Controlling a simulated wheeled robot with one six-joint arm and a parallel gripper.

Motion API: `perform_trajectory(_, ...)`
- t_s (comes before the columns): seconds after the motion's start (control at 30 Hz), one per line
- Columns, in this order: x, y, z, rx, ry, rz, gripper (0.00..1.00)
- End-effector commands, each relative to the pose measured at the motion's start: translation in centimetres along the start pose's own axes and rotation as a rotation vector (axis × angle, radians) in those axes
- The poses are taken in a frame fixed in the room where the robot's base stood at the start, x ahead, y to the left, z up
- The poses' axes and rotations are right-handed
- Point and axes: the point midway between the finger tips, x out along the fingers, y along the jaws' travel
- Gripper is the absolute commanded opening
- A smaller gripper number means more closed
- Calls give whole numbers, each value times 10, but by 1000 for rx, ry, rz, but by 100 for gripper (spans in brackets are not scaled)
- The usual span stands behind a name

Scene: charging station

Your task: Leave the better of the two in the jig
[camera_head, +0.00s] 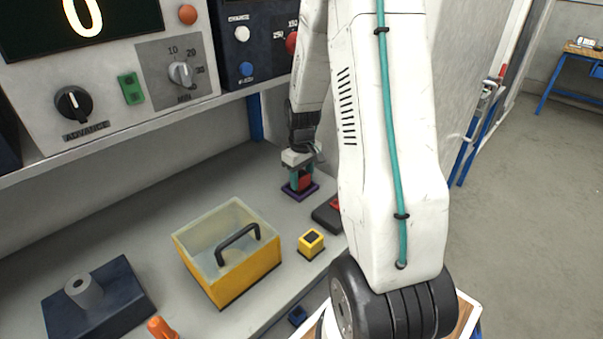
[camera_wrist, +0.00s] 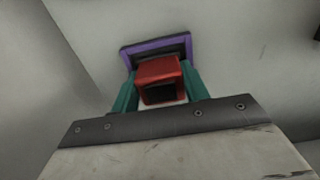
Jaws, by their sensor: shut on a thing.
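My gripper (camera_head: 298,180) has teal fingers and points down at the back of the bench. It is shut on a red block (camera_head: 305,182); in the wrist view the red block (camera_wrist: 160,72) has a dark square face and sits between the teal fingers (camera_wrist: 160,92). Under it is a dark square holder with a purple rim (camera_head: 301,194), also in the wrist view (camera_wrist: 128,55). I cannot tell whether the block touches the holder. Which item is the jig is not clear.
A yellow box (camera_head: 245,277) with a clear top and black handle stands mid-bench. A dark block with a grey cylinder (camera_head: 98,308) is at left, an orange item (camera_head: 160,328) beside it. A black and red item (camera_head: 328,215) is partly hidden by my arm. A control panel (camera_head: 110,85) overhangs behind.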

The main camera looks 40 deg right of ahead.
Motion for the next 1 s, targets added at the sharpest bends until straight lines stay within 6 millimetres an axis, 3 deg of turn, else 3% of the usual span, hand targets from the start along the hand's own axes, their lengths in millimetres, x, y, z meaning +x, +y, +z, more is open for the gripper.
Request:
perform_trajectory(0.37, 2, 0, 0, 0, 0, 0, 21)
perform_trajectory(0.4, 2, 0, 0, 0, 0, 0, 56)
perform_trajectory(0.47, 2, 0, 0, 0, 0, 0, 70)
perform_trajectory(0.77, 0, 0, 0, 0, 0, 0, 70)
perform_trajectory(1.0, -33, 0, -1, 0, 4, 2, 70)
